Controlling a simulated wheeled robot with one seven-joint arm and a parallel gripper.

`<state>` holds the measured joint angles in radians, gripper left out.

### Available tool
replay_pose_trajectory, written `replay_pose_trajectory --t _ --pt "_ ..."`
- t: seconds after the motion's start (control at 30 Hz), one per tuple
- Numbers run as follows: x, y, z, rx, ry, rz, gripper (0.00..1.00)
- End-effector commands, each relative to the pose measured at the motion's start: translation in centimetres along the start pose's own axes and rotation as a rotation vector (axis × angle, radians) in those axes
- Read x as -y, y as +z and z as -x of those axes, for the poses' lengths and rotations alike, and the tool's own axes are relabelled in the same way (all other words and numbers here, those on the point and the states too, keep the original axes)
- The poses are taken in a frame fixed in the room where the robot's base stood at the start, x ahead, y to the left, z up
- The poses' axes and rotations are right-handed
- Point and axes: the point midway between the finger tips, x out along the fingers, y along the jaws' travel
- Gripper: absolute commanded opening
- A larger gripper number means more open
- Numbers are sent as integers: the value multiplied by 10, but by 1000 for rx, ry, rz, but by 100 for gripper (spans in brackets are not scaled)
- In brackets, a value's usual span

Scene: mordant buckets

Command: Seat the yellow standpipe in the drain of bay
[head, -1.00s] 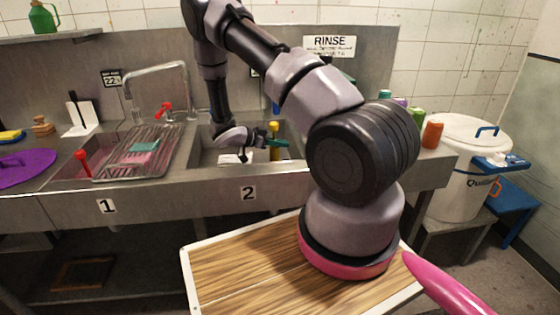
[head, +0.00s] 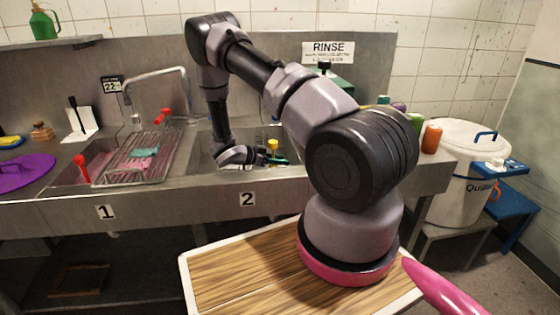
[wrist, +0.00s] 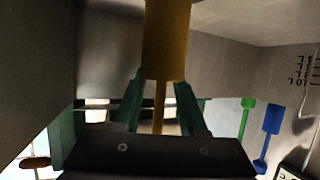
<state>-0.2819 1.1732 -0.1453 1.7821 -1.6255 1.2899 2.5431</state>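The yellow standpipe (head: 272,144) is in the basin marked 2 (head: 228,168), its top showing just above my gripper (head: 278,160). In the wrist view the standpipe (wrist: 166,40) has a thick yellow part and a thin stem between the two green fingers of my gripper (wrist: 160,88). The fingers are closed in against it from both sides. The standpipe looks roughly upright. Its lower end and the drain are hidden, so I cannot tell whether they touch.
Basin 1 on the left holds a wire rack (head: 140,158) and a red-topped pipe (head: 82,161). A tap (head: 158,72) arches behind it. Green (wrist: 246,116) and blue (wrist: 270,124) pieces show right in the wrist view. Basin walls are close around my gripper.

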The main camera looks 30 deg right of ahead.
Motion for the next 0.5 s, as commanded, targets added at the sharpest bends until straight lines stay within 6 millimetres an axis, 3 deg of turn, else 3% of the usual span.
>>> replay_pose_trajectory --t 0.23,0.5 --pt "0 -4 1 0 0 -1 41" --pt "1 -3 44 0 -4 0 41"
